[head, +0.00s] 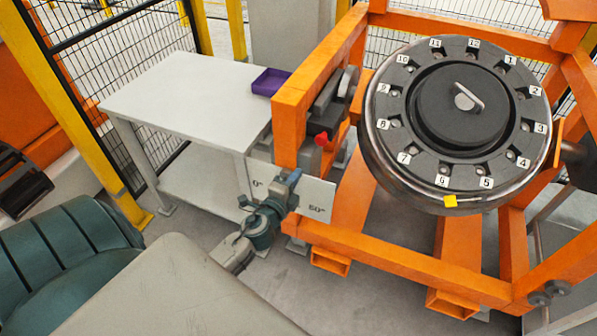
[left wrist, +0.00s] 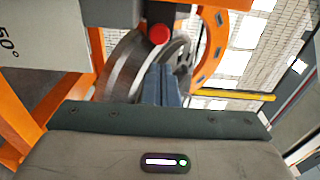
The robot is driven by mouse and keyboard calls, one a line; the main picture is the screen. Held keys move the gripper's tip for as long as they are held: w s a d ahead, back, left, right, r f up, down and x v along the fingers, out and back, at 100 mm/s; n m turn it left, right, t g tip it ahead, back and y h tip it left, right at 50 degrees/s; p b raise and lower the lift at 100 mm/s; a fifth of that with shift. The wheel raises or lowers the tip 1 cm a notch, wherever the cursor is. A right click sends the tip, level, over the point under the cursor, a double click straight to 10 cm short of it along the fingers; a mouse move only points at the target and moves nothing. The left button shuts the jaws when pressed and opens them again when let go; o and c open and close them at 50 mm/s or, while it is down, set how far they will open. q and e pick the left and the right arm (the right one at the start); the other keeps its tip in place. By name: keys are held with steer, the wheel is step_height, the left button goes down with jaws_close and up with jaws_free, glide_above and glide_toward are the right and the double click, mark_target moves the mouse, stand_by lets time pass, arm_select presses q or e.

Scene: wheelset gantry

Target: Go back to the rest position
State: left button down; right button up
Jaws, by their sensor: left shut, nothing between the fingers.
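My left gripper (head: 294,177) is in front of the white angle plate (head: 318,200) marked 0° and 50°, at the left side of the orange frame. In the left wrist view its blue-grey fingers (left wrist: 163,85) are together with nothing between them. A red knob (head: 321,140) is just beyond the fingertips in the head view. In the left wrist view the red knob (left wrist: 159,34) shows above the fingers, apart from them in the picture. The wheel's rim (left wrist: 135,75) is behind the fingers. My right gripper is not in view.
The orange gantry frame (head: 380,251) holds a dark round wheel hub (head: 408,80) with numbered bolt positions and a yellow mark (head: 450,201). A white table (head: 180,95) with a purple tray (head: 271,80) stands at its left. A black mesh fence (head: 100,60) with yellow posts is behind.

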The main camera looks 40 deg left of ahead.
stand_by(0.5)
arm_select(q)
steer(key=s+a+f+n+g, duration=0.1)
steer(key=s+f+n+g, duration=0.3)
steer(key=f, duration=0.8)
steer(key=s+f+n+g, duration=0.15)
steer(key=s+f, duration=0.45)
steer(key=f, duration=0.6)
steer(key=s+a+f+n+g, duration=0.1)
steer(key=s+f+n+g, duration=0.3)
steer(key=f, duration=0.8)
steer(key=s+d+f+n+g, duration=0.2)
steer(key=s+f, duration=0.4)
steer(key=s, duration=0.4)
steer(key=s+d+f+n+g+h, duration=0.1)
steer(key=s+f, duration=0.4)
steer(key=s, duration=0.5)
steer(key=s+d+f+n+g+h, duration=0.1)
steer(key=s+d+f+n+g, duration=0.2)
steer(key=s+f, duration=0.3)
steer(key=s+d, duration=0.1)
steer(key=s, duration=0.4)
steer(key=shift+d+f+g, duration=0.2)
steer(key=shift+f+g, duration=0.15)
